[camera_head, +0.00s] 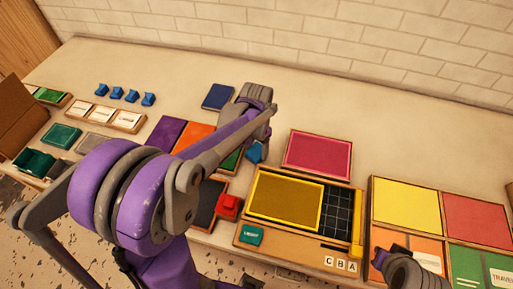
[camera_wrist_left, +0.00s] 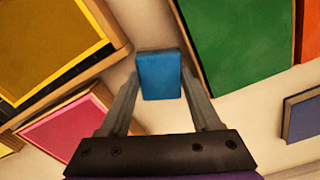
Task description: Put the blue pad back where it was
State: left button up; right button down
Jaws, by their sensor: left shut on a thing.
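A dark blue pad (camera_head: 218,97) lies flat on the table near the back, just left of my left gripper's wrist. It also shows at the right edge of the left wrist view (camera_wrist_left: 302,115). My left gripper (camera_head: 256,150) points down between the green and pink pads. It is shut on a small blue block (camera_wrist_left: 160,76), whose face shows between the two fingers. My right gripper (camera_head: 390,255) is at the lower right over an orange tile, and its fingers are too unclear to judge.
A green pad (camera_wrist_left: 240,45) lies partly under my left arm. A pink pad (camera_head: 318,153) and a yellow pad (camera_head: 285,200) are right of it. A red block (camera_head: 229,206) stands near the front. Several blue blocks (camera_head: 132,96) stand at the back left. The table behind the pads is clear.

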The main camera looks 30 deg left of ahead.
pick_arm(q)
jog(key=shift+f, duration=0.15)
pick_arm(e)
jog(key=shift+f, duration=0.2)
pick_arm(q)
jog(key=o, duration=1)
pick_arm(e)
jog(key=shift+r, duration=0.1)
